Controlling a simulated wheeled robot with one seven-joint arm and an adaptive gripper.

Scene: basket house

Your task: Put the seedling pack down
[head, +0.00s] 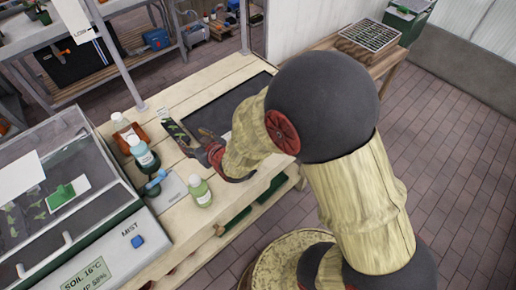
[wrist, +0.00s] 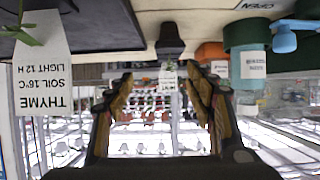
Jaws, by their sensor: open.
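The seedling pack (head: 176,132) is a small dark pack with green leaves and a pale tag, at the wooden bench's left part. My gripper (head: 203,151) is close beside the pack. The pack is outside the fingers. Whether its whole underside rests on the bench is hard to tell.
A teal bottle (head: 144,155), a green bottle (head: 201,191) and an orange-brown container (head: 131,136) stand on the bench. A dark mat (head: 228,104) lies behind my gripper. A glass-topped propagator (head: 60,175) borders the left. Bare wood (head: 180,88) shows at the back.

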